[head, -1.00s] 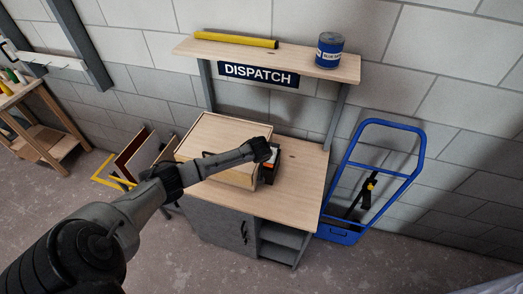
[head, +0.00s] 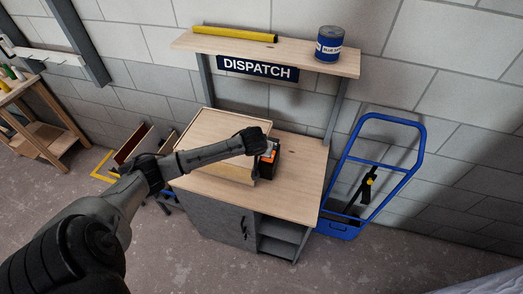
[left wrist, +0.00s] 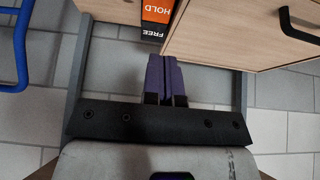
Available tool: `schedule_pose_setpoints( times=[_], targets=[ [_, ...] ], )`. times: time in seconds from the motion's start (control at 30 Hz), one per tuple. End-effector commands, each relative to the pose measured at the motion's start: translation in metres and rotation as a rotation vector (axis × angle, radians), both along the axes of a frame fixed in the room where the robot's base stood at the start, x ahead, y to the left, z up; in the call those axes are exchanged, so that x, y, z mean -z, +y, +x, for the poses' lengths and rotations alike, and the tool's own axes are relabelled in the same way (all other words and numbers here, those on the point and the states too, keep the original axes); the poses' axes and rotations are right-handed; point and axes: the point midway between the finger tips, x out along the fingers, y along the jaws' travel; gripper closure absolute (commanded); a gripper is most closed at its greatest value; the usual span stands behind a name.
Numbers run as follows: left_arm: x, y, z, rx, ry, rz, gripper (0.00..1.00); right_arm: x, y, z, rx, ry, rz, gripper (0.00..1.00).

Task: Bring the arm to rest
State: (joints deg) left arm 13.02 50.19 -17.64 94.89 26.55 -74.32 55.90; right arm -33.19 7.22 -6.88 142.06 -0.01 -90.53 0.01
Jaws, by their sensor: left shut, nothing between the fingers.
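My left arm reaches in from the left in the head view, with its gripper (head: 267,147) over the dispatch bench, beside the wooden box. The fingers are largely hidden by the wrist there. In the left wrist view the purple fingers (left wrist: 165,80) are together, with nothing between them. A small orange and black block (head: 267,165) stands at the right side of the box, partly behind the gripper. In the left wrist view this block (left wrist: 158,14) reads HOLD and FREE. My right gripper is in no view.
The wooden box (head: 215,135) stands on the bench (head: 300,165). Above is a shelf (head: 290,46) with a yellow batten (head: 235,34) and a blue tin (head: 329,44). A blue trolley (head: 420,140) stands right of the bench. The bench top right of the block is clear.

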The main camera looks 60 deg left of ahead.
Motion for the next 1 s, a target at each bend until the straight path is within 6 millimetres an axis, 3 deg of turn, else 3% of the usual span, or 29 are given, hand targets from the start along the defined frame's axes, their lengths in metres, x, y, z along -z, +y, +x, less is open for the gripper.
schedule_pose_setpoints(
  times=[0.47, 0.77, 0.87, 1.0],
  targets=[
    [0.000, 0.000, 0.000, 0.003, 0.001, 0.002, 1.00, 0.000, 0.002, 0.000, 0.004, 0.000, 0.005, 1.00],
    [0.001, 0.006, -0.005, 0.237, 0.131, 0.145, 1.00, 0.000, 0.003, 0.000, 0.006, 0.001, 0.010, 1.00],
    [-0.011, 0.002, -0.007, 0.379, 0.189, 0.255, 1.00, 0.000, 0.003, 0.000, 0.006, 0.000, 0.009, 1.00],
    [-0.050, -0.021, -0.003, 0.596, 0.216, 0.444, 1.00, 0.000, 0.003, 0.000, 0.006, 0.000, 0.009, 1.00]
  ],
)
